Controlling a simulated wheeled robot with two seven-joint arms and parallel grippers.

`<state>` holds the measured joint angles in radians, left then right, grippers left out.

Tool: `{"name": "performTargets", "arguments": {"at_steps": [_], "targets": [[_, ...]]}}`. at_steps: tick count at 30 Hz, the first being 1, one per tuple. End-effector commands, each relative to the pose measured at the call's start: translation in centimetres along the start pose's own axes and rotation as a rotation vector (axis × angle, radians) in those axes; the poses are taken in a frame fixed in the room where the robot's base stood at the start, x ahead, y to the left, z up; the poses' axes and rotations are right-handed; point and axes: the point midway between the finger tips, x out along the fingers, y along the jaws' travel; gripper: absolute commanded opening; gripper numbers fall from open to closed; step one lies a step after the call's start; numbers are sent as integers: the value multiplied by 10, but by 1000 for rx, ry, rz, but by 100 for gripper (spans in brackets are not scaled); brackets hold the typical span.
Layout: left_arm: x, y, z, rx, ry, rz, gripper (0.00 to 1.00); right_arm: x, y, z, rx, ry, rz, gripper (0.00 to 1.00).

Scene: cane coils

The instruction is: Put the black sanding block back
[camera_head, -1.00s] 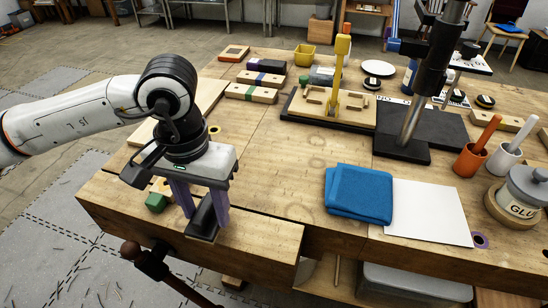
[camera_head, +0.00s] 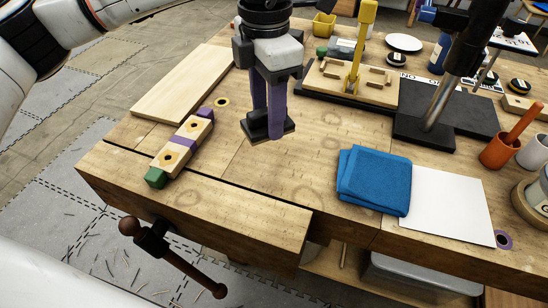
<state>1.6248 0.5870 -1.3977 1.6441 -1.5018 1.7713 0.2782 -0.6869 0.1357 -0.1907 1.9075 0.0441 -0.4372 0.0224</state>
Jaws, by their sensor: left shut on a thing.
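My left gripper (camera_head: 266,118) comes down from the top centre, its purple fingers shut on the black sanding block (camera_head: 257,132). The block is dark on top with a thin tan lower edge. It is over the middle of the wooden workbench (camera_head: 300,185), left of the blue cloth; I cannot tell for certain whether it is just above the top or touching it. The fingers hide part of the block. My right gripper is not in view.
A holed wooden bar (camera_head: 172,157) with green and purple ends and a pale board (camera_head: 185,85) lie to the left. A blue cloth (camera_head: 375,182) and white sheet (camera_head: 445,205) lie to the right. A yellow-handled fixture (camera_head: 345,85) and black stand base (camera_head: 430,130) are behind.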

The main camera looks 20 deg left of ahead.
Motion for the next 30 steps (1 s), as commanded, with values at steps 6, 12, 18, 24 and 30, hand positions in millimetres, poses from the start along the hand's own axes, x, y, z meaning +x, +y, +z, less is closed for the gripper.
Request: {"name": "performTargets", "arguments": {"at_steps": [6, 12, 18, 24, 30], "targets": [[-12, 2, 13, -307, -4, 6, 25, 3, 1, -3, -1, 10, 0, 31], [10, 2, 14, -368, 0, 5, 25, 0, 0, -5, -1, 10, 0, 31], [43, 3, 14, -367, -2, 5, 25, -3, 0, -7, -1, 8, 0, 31], [59, 3, 14, -366, -2, 6, 25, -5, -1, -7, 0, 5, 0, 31], [85, 3, 14, -365, -2, 6, 25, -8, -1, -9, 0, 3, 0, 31]]}}
